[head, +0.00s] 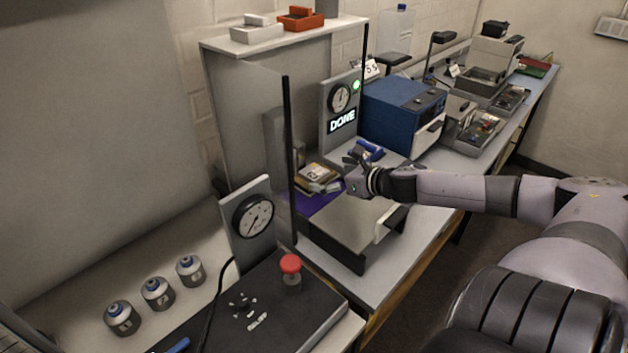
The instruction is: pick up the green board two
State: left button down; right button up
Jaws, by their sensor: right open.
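My right gripper (350,174) reaches in from the right, over the middle of the bench. Its jaws are open, beside a small stack of boxy parts (318,174) with a yellowish top on a purple mat (309,204). I cannot tell whether the gripper touches the stack. A small flat green and red item (535,66) lies at the far end of the bench, well away from the gripper. It is too small to tell whether it is green board two. My left gripper is not in view.
A blue box machine (402,114) stands behind the gripper, and a blue-topped item (367,150) lies just beyond it. A lit DONE panel (342,122) and a black post (290,160) rise nearby. A grey block (352,232) and red knob (290,264) are in front.

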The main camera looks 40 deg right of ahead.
aim_at(315, 172)
jog(key=shift+w+f+b, duration=0.1)
jog(key=shift+w+b, duration=0.2)
jog(key=shift+w, duration=0.5)
jog(key=shift+w+f, duration=0.25)
jog(key=shift+w, duration=0.35)
jog(key=shift+w+f+p, duration=0.15)
jog(key=shift+w+p, duration=0.25)
jog(key=shift+w, duration=0.05)
jog(key=shift+w+f, duration=0.4)
jog(key=shift+w, duration=0.2)
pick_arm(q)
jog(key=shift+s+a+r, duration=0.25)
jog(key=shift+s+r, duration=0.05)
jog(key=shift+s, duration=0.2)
pick_arm(e)
jog(key=shift+c, duration=0.2)
